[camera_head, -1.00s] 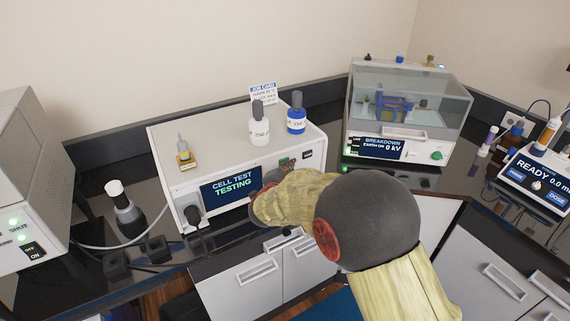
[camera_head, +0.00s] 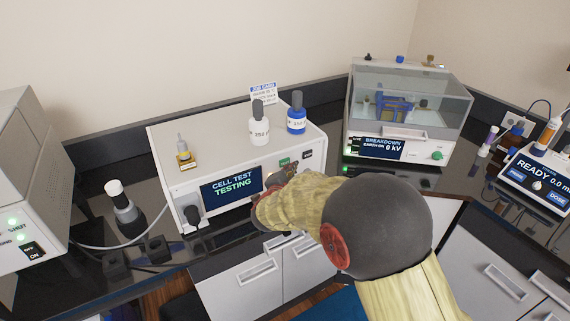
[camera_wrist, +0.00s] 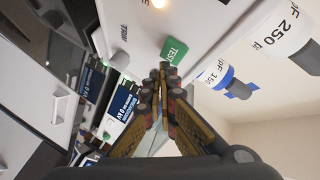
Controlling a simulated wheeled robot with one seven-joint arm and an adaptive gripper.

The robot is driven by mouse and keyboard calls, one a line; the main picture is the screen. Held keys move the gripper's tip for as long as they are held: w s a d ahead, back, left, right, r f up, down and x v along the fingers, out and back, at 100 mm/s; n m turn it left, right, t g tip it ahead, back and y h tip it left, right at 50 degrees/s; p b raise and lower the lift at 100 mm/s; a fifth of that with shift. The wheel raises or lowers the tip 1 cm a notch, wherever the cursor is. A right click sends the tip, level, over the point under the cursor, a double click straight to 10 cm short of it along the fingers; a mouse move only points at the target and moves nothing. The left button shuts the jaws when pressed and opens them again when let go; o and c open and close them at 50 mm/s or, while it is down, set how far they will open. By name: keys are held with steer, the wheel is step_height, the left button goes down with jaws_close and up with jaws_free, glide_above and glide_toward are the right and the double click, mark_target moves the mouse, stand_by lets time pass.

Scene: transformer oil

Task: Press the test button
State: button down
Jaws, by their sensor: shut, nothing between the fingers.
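The white cell test unit (camera_head: 230,160) stands on the dark bench, its screen (camera_head: 231,187) reading "CELL TEST TESTING". A green TEST label (camera_head: 284,161) is on its front panel, and it shows close up in the wrist view (camera_wrist: 174,50). My gripper (camera_head: 292,171) is at the right part of that panel. In the wrist view its shut, empty fingertips (camera_wrist: 164,70) are just below the TEST label. The test button itself is not clearly visible, perhaps hidden by the fingers. I cannot tell whether the fingertips touch the panel.
A white bottle (camera_head: 259,125), a blue-banded bottle (camera_head: 296,114) and a small vial (camera_head: 184,153) stand on the unit. The breakdown tester (camera_head: 407,110) is to the right, its screen reading 0 kV. A black-based bottle (camera_head: 125,210) and a cable are at left.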

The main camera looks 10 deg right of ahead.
steer(key=s, duration=0.1)
steer(key=s+d, duration=0.1)
steer(key=s, duration=0.2)
steer(key=shift+s+d+b, duration=0.25)
steer(key=shift+s+b, duration=0.05)
steer(key=shift+s, duration=0.1)
stand_by(0.4)
